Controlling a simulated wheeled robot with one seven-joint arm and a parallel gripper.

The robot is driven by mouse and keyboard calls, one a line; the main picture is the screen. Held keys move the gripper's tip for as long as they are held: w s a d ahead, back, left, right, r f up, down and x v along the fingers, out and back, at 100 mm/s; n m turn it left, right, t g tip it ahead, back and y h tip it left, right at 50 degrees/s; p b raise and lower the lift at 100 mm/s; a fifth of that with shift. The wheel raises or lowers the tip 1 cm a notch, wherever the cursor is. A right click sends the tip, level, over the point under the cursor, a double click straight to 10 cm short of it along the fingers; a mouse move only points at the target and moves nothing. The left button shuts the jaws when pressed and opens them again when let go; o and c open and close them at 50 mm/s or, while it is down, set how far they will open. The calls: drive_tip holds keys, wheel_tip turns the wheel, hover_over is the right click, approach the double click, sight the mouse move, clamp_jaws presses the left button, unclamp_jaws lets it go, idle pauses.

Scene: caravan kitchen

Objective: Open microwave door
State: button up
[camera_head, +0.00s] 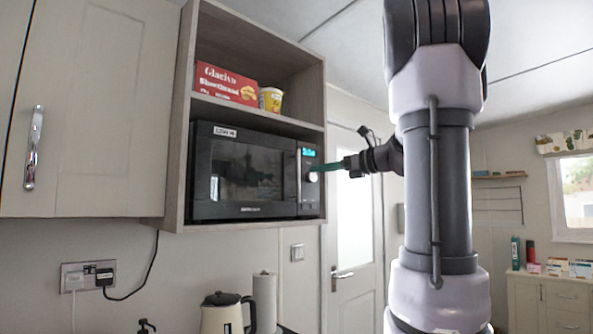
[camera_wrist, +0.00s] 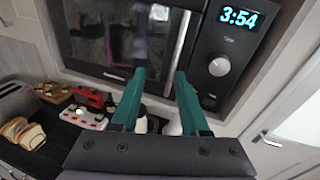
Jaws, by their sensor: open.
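The black microwave (camera_head: 245,172) sits in the lower bay of a wall shelf unit, with its door (camera_head: 235,180) shut. Its silver upright handle (camera_head: 299,178) stands between the door and the control panel. In the wrist view the handle (camera_wrist: 179,50) runs down toward the space between my fingertips, nearer the right one. My gripper (camera_head: 318,168) reaches in from the right, in front of the panel. In the wrist view its teal fingers (camera_wrist: 161,77) are apart with nothing held. Whether a finger touches the handle, I cannot tell. The knob (camera_wrist: 219,66) is right of the fingers.
A red shortbread box (camera_head: 227,83) and yellow cup (camera_head: 270,99) stand on the shelf above. A closed cupboard (camera_head: 90,110) is left of the microwave. Below, the counter holds a kettle (camera_head: 222,314), a paper roll (camera_head: 264,300) and a toaster (camera_wrist: 25,103). A white door (camera_head: 352,230) stands behind.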

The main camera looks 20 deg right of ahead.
sight(299, 167)
drive_tip(key=shift+m+t, duration=0.5)
drive_tip(key=shift+m, duration=0.2)
drive_tip(key=w+a, duration=0.1)
drive_tip(key=w, duration=0.2)
drive_tip(key=w+a+r, duration=0.1)
drive_tip(key=w, duration=0.2)
drive_tip(key=w+a, duration=0.1)
drive_tip(key=w, duration=0.3)
drive_tip(key=shift+w+a+r, duration=0.1)
drive_tip(key=shift+a+r, duration=0.2)
clamp_jaws()
idle(0.4)
